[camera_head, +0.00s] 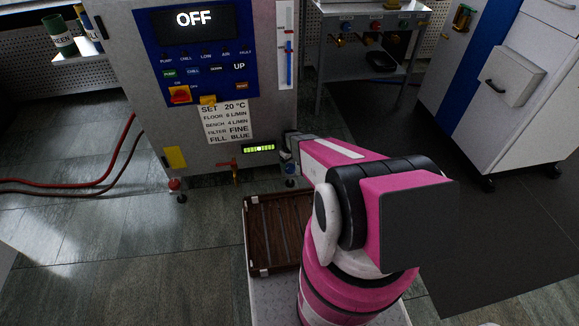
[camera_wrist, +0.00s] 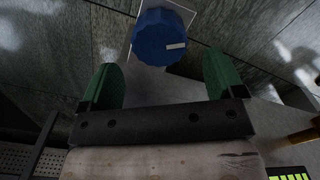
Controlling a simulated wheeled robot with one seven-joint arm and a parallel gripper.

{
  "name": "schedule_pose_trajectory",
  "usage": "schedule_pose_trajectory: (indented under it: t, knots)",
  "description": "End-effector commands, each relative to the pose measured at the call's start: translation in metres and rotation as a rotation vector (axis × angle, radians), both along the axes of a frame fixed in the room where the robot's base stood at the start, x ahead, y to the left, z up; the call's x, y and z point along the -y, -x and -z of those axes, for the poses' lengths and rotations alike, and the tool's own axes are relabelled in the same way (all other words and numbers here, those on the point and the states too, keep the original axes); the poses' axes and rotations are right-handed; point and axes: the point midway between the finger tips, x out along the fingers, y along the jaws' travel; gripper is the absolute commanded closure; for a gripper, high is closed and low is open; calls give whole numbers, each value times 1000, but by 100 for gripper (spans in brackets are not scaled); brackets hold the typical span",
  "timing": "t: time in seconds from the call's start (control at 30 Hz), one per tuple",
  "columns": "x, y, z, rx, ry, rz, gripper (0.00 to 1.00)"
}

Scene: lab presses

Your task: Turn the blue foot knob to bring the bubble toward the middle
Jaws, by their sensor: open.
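The blue foot knob (camera_wrist: 158,37) shows in the wrist view as a faceted blue disc with a pale mark on its right side. It lies just beyond and between the green fingertips of my gripper (camera_wrist: 163,78), which is open and empty. In the head view the blue knob (camera_head: 289,169) is small, low at the cabinet's right front corner, partly hidden by my gripper (camera_head: 289,148). The level vial (camera_head: 258,149) glows yellow-green on the cabinet's lower front. Its edge also shows in the wrist view (camera_wrist: 290,175). The bubble is too small to place surely.
The grey cabinet (camera_head: 220,150) has a display reading OFF. A brass tap (camera_head: 234,170) sticks out left of the knob, and a red foot knob (camera_head: 174,184) is at the left corner. A brown tray (camera_head: 259,240) is below. Red hoses (camera_head: 100,183) lie left.

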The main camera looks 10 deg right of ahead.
Motion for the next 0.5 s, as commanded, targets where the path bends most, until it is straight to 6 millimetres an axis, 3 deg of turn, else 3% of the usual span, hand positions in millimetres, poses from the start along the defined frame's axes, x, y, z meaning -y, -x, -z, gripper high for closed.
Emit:
schedule_pose_trajectory:
  t: [0.2, 0.5]
  knots:
    - [0, 2, -45, 1, 0, 0, 12]
    - [0, 0, -66, 0, 0, 0, 12]
